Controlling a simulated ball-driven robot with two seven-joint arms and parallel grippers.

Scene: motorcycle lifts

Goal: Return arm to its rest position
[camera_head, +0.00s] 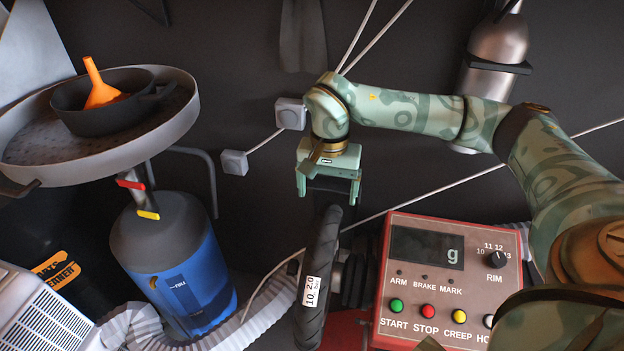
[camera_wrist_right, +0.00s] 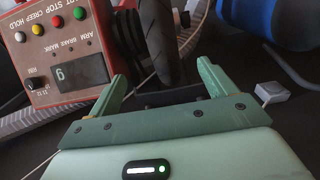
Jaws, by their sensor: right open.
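My right arm, in green camouflage, reaches in from the right of the head view. Its right gripper (camera_head: 328,192) points down with the fingers apart and nothing between them. It hangs just above the top of a black tyre (camera_head: 318,265) bearing a white label with numbers. In the right wrist view the open gripper (camera_wrist_right: 160,74) also shows empty, with the tyre (camera_wrist_right: 155,35) beyond the fingertips. I cannot tell whether the fingers touch the tyre. My left gripper is not in view.
A red control box (camera_head: 440,285) with a display, knob and coloured buttons stands right of the tyre. A blue tank (camera_head: 180,280) carries a round tray (camera_head: 150,150) with a black pan (camera_head: 110,115) and orange funnel (camera_head: 99,88). A metal cylinder (camera_head: 497,50) hangs on the dark wall.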

